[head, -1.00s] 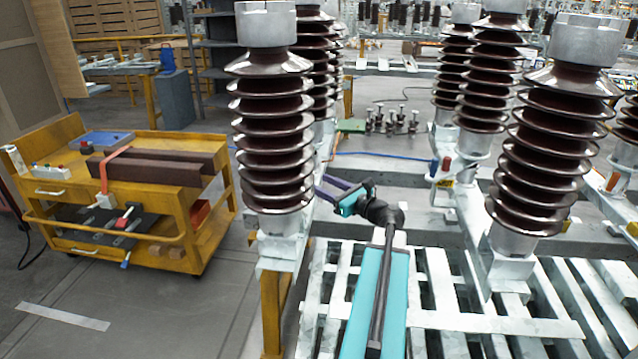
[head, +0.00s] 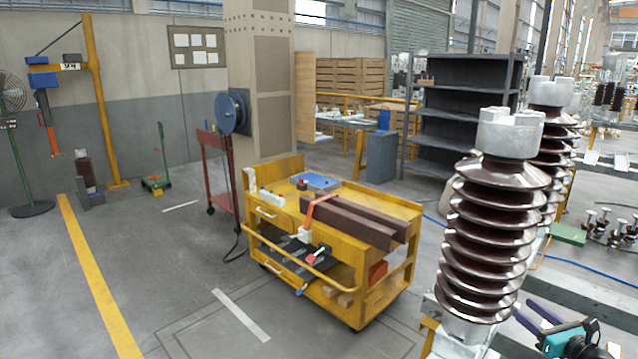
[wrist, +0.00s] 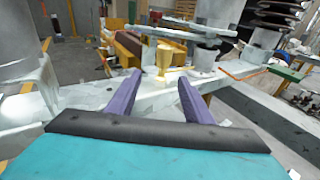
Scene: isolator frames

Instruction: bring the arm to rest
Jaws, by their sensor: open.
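My gripper (wrist: 158,98) shows in the wrist view with its two purple fingers spread apart and nothing between them. A pale frame beam (wrist: 130,100) lies beyond and below the fingers; I cannot tell whether they touch it. In the head view my gripper (head: 528,314) is at the lower right, beside the base of the near brown ribbed insulator (head: 490,215). Part of it is cut off by the picture edge or hidden behind the insulator's foot.
A yellow cart (head: 375,290) with dark brown blocks (head: 350,222) stands left of the insulator. A grey shelf (head: 455,125) stands behind. Another insulator (head: 560,140) is close behind the near one. The floor (head: 150,290) at the left is open.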

